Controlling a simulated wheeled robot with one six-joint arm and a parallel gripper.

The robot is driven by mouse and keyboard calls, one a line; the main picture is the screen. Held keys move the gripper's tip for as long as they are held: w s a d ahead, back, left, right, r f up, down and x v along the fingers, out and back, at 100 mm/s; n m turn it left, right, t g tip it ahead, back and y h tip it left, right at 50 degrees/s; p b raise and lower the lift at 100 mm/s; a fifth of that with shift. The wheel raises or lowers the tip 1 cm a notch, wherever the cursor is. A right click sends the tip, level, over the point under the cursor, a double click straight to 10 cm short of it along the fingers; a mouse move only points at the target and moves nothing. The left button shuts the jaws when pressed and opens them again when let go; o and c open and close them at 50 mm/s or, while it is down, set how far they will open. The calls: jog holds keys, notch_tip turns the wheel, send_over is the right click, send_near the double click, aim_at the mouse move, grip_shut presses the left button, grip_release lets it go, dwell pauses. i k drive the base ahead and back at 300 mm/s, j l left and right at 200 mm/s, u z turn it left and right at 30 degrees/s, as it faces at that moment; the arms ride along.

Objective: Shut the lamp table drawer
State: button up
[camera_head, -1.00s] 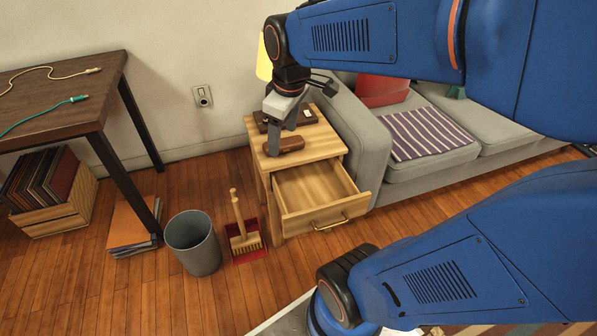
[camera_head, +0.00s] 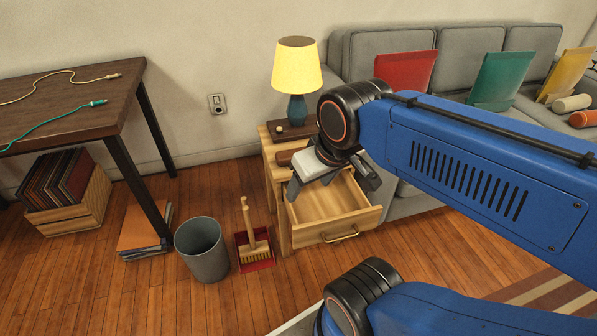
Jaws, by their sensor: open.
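The lamp table (camera_head: 268,160) is pale wood and stands against the wall beside the sofa. Its drawer (camera_head: 338,229) is pulled well out toward me, with a brass-coloured handle (camera_head: 341,237) on its front. The visible part of the drawer's inside is empty; my gripper hides its back part. My gripper (camera_head: 332,188) is open and empty, its fingers spread over the rear of the drawer, behind the drawer front. I cannot tell whether a finger touches the drawer.
A grey bin (camera_head: 203,250) and a brush (camera_head: 250,228) on a red dustpan (camera_head: 256,265) stand left of the drawer. A grey sofa (camera_head: 402,206) is at right.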

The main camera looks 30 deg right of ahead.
aim_at(337, 211)
jog(key=k+j+z, duration=0.3)
jog(key=j, duration=0.3)
jog(key=k+j+z, duration=0.3)
jog(key=k+j, duration=0.2)
